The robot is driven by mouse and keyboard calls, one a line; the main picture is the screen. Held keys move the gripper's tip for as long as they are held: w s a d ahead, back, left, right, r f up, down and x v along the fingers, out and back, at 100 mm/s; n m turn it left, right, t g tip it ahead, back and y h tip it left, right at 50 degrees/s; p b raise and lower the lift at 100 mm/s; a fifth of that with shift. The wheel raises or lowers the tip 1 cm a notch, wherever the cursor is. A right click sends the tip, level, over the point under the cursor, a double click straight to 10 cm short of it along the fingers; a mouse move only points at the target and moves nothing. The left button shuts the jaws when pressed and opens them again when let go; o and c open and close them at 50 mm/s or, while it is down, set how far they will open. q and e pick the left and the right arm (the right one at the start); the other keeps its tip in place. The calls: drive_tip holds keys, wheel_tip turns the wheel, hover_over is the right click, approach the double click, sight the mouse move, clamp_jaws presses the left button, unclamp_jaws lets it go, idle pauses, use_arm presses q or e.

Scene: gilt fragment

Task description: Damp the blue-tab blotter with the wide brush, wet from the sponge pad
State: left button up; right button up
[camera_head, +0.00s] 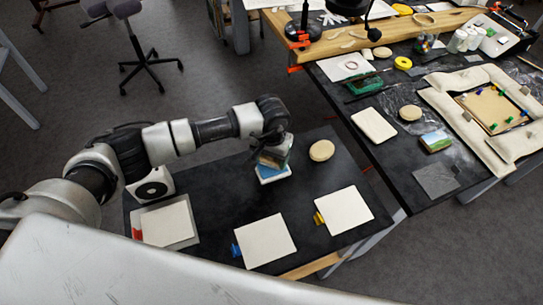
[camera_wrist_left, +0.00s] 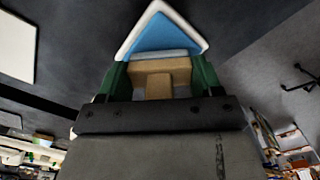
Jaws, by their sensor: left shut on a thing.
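My left gripper (camera_head: 271,156) is over the sponge pad, a blue pad in a white tray (camera_head: 273,175). In the left wrist view its green-lined fingers (camera_wrist_left: 160,84) are shut on the wooden handle of the wide brush (camera_wrist_left: 158,66). The brush's far end overlaps the blue pad (camera_wrist_left: 160,35); I cannot tell for sure whether it touches. The blue-tab blotter (camera_head: 266,241), a white square with a blue tab at its left, lies flat near the table's front edge. My right gripper is not in view.
A red-tab blotter (camera_head: 167,222) lies at the left on a grey sheet, and a yellow-tab blotter (camera_head: 344,211) at the right. A round tan disc (camera_head: 321,150) is right of the pad. A box with a black round face (camera_head: 151,189) stands at the left. Dark table between is clear.

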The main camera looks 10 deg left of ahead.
use_arm(q)
drive_tip(key=shift+r+p, duration=1)
drive_tip(key=shift+r, duration=2.1)
drive_tip(key=shift+s+a, duration=0.1)
drive_tip(key=shift+a, duration=0.1)
drive_tip(key=s+a+r+n+b, duration=0.2)
drive_tip(key=s+a+r, duration=0.4)
drive_tip(key=s, duration=0.6)
drive_tip(key=shift+s+a+r+b, duration=0.2)
drive_tip(key=shift+s+a+b, duration=0.15)
drive_tip(key=shift+a+b, duration=0.65)
drive_tip(key=shift+a, duration=0.2)
